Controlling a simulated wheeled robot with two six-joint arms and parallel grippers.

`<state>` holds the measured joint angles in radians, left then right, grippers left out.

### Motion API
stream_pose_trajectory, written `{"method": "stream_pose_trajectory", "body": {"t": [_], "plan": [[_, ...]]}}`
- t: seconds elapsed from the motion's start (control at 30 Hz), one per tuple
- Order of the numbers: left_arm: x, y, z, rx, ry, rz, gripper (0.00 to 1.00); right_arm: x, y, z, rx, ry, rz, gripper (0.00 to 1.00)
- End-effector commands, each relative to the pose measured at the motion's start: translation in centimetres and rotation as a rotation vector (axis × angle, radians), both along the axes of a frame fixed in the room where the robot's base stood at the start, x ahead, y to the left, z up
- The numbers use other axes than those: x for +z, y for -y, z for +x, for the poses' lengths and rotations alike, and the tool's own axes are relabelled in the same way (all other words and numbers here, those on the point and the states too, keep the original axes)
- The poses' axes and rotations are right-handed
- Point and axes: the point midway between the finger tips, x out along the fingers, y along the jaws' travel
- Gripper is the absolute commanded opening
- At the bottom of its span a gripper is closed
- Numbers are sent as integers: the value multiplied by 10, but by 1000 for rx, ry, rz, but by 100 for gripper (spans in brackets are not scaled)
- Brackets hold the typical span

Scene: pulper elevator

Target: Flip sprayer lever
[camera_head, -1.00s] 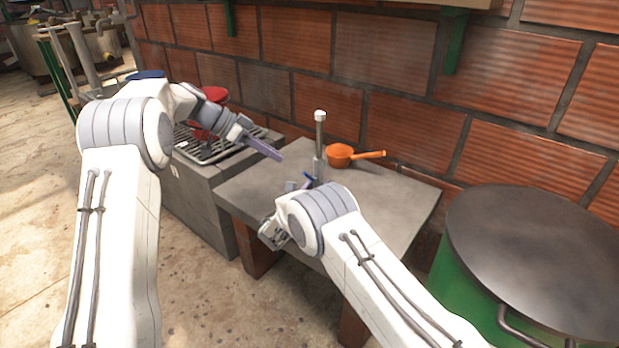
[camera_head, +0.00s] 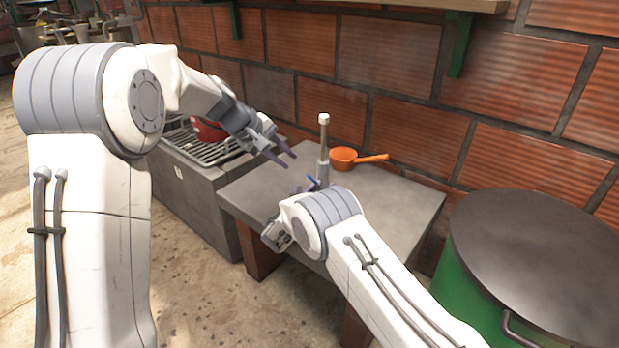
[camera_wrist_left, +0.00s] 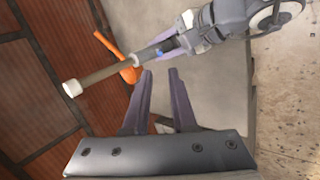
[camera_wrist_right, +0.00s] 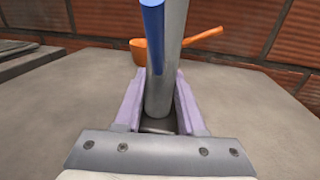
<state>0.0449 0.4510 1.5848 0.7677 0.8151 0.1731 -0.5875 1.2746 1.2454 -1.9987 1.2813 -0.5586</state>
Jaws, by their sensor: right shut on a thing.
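The sprayer is an upright metal tube (camera_head: 324,150) with a thin rod and white cap, standing on the grey table. In the left wrist view, the tube (camera_wrist_left: 150,53) crosses just beyond the open left fingertips (camera_wrist_left: 160,72).
An orange ladle (camera_head: 344,158) lies on the table (camera_head: 395,205) behind the sprayer. A stove with a grate (camera_head: 185,150) and a red item (camera_head: 208,129) stands left. A green drum with a dark lid (camera_head: 540,255) is at right. A brick wall runs behind.

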Motion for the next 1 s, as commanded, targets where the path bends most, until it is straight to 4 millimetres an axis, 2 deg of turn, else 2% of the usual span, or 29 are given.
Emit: {"method": "stream_pose_trajectory", "body": {"t": [0.17,0.6,0.8,1.0], "plan": [[-16,10,7,8,-9,-3,25,0,0,0,-1,1,0,0],[-79,49,40,7,-7,-2,25,0,0,0,-1,1,0,0],[-91,58,46,7,-6,-4,25,0,0,0,-1,1,0,0],[-92,58,47,8,-4,-4,25,0,0,0,0,0,0,0]]}}
